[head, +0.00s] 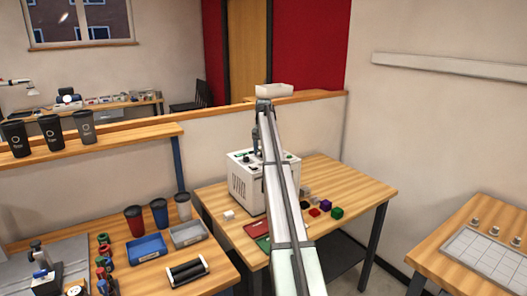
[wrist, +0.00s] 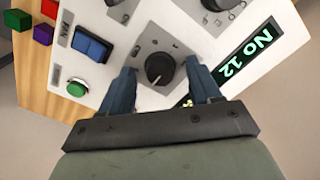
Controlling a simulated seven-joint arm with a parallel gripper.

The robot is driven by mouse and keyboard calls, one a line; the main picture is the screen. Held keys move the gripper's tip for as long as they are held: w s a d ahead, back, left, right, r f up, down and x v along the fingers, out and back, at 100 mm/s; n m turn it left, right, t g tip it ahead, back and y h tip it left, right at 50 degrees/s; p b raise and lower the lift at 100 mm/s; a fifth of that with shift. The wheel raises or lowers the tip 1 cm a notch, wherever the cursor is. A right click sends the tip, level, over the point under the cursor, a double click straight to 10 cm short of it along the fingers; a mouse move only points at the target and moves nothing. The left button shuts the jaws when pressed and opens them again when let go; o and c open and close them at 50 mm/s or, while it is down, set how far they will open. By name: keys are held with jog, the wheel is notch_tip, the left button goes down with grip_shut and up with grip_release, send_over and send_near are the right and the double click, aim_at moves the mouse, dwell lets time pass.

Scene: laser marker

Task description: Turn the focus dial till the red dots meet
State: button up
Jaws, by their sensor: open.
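The white laser marker (head: 238,184) stands on the wooden table, partly hidden behind my arm in the head view. In the wrist view its front panel shows a round black dial (wrist: 159,69) with a pointer line, on a grey plate. I cannot read whether this is the focus dial. My gripper (wrist: 161,77) is open, with one blue-grey finger on each side of this dial; contact cannot be told. Another dark knob (wrist: 214,4) is cut off at the top edge. No red dots are visible in either view.
The panel also has a green-lit display (wrist: 248,52) reading "No 12", a blue rocker switch (wrist: 91,47) and a green button (wrist: 77,87). Small coloured blocks (head: 325,205) lie right of the machine. Cups and trays (head: 148,248) fill the left bench.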

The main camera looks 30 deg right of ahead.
jog(key=shift+c, duration=0.2)
jog(key=c, duration=1)
jog(key=n, duration=0.8)
jog(key=shift+n, duration=0.3)
jog(key=o, duration=1)
